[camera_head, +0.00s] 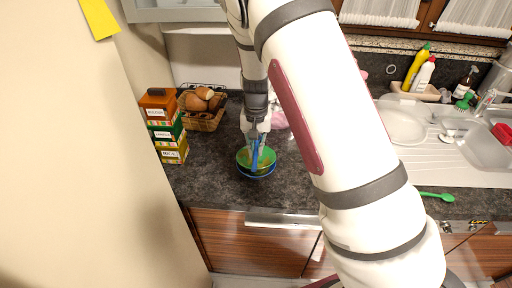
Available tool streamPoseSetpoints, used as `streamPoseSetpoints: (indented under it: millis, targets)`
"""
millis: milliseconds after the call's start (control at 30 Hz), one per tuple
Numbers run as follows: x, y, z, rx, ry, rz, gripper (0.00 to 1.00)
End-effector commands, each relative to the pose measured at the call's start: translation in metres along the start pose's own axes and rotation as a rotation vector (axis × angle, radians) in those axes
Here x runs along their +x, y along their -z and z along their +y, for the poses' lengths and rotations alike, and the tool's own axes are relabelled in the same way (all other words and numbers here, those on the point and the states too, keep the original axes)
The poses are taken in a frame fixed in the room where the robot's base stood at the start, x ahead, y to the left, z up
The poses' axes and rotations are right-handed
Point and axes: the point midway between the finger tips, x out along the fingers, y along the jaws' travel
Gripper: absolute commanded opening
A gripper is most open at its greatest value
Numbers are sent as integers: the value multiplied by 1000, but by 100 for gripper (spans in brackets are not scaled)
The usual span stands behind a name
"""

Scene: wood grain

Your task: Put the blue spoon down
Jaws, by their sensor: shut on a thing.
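My gripper (257,138) points down over the dark counter and is shut on the blue spoon (255,156). The spoon is upright, its lower end over or in a green bowl (268,156). The picture is too small to tell whether the spoon touches the bowl. The green bowl sits in or on a blue bowl (258,176). The spoon's upper part is hidden by my gripper.
A wicker basket of brown items (203,106) and stacked boxes (163,128) stand left of the bowls. A pink thing (279,119) is partly hidden behind my gripper. A green spoon (438,196) lies near the counter's front edge at right, below the sink (482,148).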

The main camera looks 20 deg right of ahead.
Motion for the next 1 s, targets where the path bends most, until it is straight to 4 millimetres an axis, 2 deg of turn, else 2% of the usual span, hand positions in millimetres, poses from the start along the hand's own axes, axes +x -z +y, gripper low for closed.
streamPoseSetpoints:
  millis: [67, 100, 167, 467, 633, 767, 1000]
  targets:
    - [3, 0, 0, 0, -1, -1, 0]
    - [3, 0, 0, 0, -1, 0, 18]
    - [2, 0, 0, 0, -1, 0, 31]
    - [2, 0, 0, 0, -1, 0, 31]
    - [-10, 1, -1, -2, 1, 2, 31]
    - [-31, 2, -1, -2, 2, 4, 31]
    - [-81, 2, -1, -2, 3, 4, 31]
